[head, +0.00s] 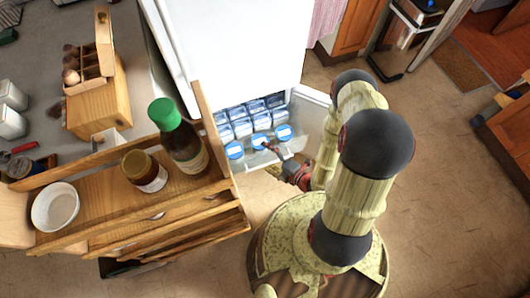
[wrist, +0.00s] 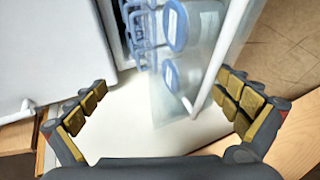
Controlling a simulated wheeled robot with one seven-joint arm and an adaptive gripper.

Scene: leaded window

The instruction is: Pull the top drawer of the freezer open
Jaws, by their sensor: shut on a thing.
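The white freezer (head: 240,45) stands at the top centre of the head view. Its clear drawer (head: 250,161) shows drawn out at the front, with several blue-lidded containers (head: 260,142) inside. My gripper (head: 274,150) is at the drawer's front, near its right part. In the wrist view my gripper (wrist: 168,101) has its two fingers wide apart, with the pale, see-through drawer front (wrist: 172,105) between them. It is shut on the drawer, though the exact contact is hard to see. Containers also show behind the panel in the wrist view (wrist: 176,28).
A white door panel (head: 312,97) is right of the drawer. Floor (head: 440,180) is clear at right.

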